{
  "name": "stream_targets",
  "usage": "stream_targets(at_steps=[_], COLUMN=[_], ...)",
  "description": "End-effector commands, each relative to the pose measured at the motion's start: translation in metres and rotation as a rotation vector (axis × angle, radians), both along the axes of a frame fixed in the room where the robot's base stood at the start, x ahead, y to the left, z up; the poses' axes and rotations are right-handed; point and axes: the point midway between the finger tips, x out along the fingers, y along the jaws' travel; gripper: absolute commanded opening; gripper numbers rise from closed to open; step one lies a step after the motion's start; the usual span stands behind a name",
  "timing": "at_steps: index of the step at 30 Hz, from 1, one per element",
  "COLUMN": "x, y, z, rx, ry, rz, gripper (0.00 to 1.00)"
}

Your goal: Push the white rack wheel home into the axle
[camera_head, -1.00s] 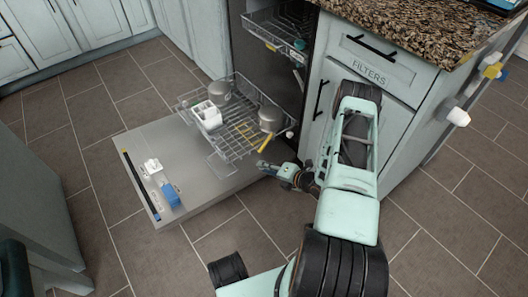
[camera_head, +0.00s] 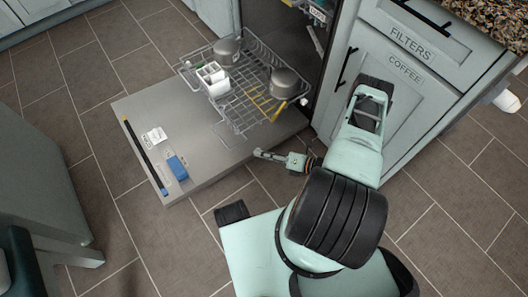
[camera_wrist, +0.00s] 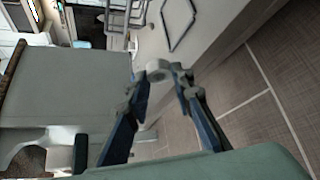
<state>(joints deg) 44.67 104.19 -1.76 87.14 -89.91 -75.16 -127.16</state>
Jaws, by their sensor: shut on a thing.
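The white rack wheel (camera_wrist: 157,69) is a small ring between my fingertips in the wrist view. My gripper (camera_wrist: 160,77) is shut on it, with a dark blue finger on each side. In the head view my gripper (camera_head: 260,154) is low beside the right edge of the open dishwasher door, just below the wire rack (camera_head: 222,125). The wheel is too small to make out there. A small white round part (camera_head: 304,101) shows at the rack's right corner. I cannot tell which part is the axle, and no contact between wheel and axle is clear.
The open door (camera_head: 200,165) carries a blue block (camera_head: 177,167) and a white label or piece. The rack holds two metal pots (camera_head: 284,81) and a white basket (camera_head: 213,78). Cabinets (camera_head: 405,85) stand close on the right. The tiled floor in front is clear.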

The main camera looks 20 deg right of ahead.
Motion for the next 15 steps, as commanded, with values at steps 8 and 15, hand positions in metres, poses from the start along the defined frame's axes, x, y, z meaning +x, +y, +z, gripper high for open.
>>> stream_targets(at_steps=[8,15], x=[0.000,0.011], y=[-0.001,0.002], z=[-0.001,0.000], rx=[0.011,0.019], ry=[0.001,0.001], rz=[0.000,0.003], gripper=[0.00,0.00])
